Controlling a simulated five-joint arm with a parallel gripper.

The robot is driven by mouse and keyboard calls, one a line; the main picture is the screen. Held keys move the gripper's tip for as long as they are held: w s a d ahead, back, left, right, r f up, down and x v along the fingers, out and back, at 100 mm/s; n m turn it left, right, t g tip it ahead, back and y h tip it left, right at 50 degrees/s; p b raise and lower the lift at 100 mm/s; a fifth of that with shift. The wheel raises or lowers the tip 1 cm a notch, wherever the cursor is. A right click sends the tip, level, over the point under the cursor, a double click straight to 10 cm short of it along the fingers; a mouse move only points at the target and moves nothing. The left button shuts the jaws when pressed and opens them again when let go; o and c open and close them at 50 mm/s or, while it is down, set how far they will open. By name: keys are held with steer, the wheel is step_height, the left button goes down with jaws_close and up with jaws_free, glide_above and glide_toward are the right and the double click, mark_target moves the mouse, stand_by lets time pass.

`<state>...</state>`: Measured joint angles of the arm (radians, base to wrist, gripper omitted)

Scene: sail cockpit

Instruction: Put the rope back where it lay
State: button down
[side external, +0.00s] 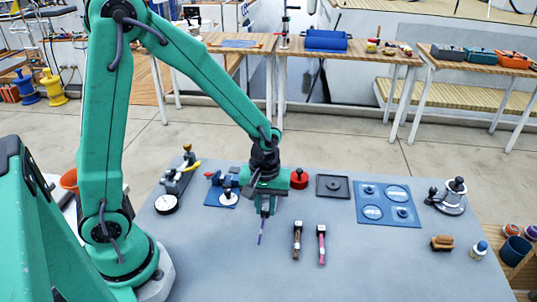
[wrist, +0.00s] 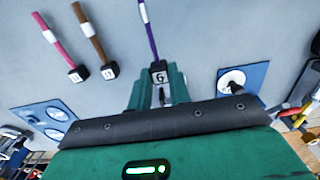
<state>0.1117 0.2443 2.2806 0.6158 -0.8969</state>
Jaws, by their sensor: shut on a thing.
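My gripper (side external: 265,208) is shut on the purple rope (side external: 261,231), at its black numbered end block (wrist: 159,76). In the side view the purple rope slants down from the jaws toward the grey table; I cannot tell whether its lower end touches the tabletop. In the wrist view the purple rope (wrist: 148,30), with a white band, reaches away from the jaws (wrist: 160,97). A brown rope (side external: 297,241) and a pink rope (side external: 321,246) lie side by side on the table, right of my gripper in the side view, each with a dark end block.
A blue board with round discs (side external: 388,188), a dark square plate (side external: 333,187) and a red knob (side external: 299,178) lie behind the ropes. A winch (side external: 451,196) and a wooden brush (side external: 442,243) stand at right. A round gauge (side external: 166,204) is at left. The front tabletop is clear.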

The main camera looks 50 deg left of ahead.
steer(key=shift+f, duration=1.95)
steer(key=shift+f, duration=0.1)
steer(key=c, duration=1.3)
jaws_free()
step_height(320, 180, up, 12)
steer(key=shift+r, duration=0.1)
steer(key=shift+r, duration=0.1)
